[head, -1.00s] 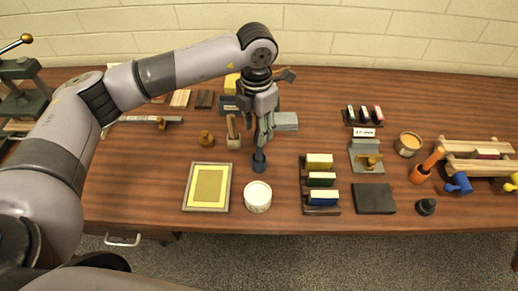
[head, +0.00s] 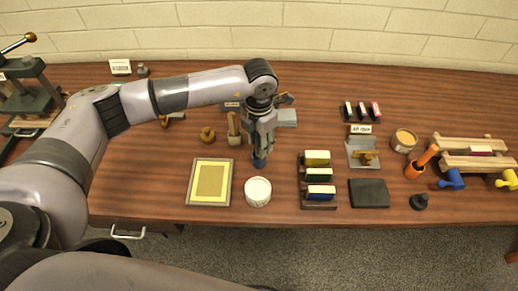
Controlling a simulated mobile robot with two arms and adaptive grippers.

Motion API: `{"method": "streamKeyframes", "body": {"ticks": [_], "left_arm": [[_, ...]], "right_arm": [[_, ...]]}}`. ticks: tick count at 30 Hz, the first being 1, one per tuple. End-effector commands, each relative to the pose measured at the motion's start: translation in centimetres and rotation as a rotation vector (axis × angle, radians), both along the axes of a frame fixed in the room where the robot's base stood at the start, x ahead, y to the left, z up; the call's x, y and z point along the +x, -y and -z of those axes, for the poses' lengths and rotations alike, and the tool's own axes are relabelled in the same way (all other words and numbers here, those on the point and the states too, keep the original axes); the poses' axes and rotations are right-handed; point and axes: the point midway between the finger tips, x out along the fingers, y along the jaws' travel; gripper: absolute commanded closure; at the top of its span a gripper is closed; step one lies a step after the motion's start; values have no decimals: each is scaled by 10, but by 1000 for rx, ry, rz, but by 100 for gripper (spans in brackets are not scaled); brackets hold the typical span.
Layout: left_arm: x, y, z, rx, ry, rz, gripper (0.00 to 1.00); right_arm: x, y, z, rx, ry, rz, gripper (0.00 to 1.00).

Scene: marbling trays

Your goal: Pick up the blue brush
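A dark blue, cup-like object (head: 259,161) stands on the wooden table near the middle of the head view. It may be the blue brush or its holder; I cannot tell at this size. My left gripper (head: 260,146) points down directly above it, with the fingertips at its top. The fingers hide its upper part, and whether they are open or shut on something is unclear. My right gripper is not in view.
Left of the gripper stand a tan holder (head: 233,126) and a brass knob (head: 208,134). A yellow framed tray (head: 190,181) and a white tub (head: 257,192) are in front. A block rack (head: 303,187) stands to the right. Bare table lies between rack and gripper.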

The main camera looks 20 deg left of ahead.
Motion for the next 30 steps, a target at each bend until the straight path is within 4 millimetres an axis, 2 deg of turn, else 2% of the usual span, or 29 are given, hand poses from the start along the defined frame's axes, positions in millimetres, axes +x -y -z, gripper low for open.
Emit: {"method": "streamKeyframes", "body": {"ticks": [2, 15, 25, 30], "left_arm": [[0, 0, 0, 0, 0, 0, 72], [0, 0, -1, 0, 0, 0, 100], [0, 0, -2, 0, 1, 0, 100], [1, 0, -13, -1, 3, -1, 100]], "right_arm": [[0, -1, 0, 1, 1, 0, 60], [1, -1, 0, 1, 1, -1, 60], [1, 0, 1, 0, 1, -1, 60], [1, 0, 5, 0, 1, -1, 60]]}}
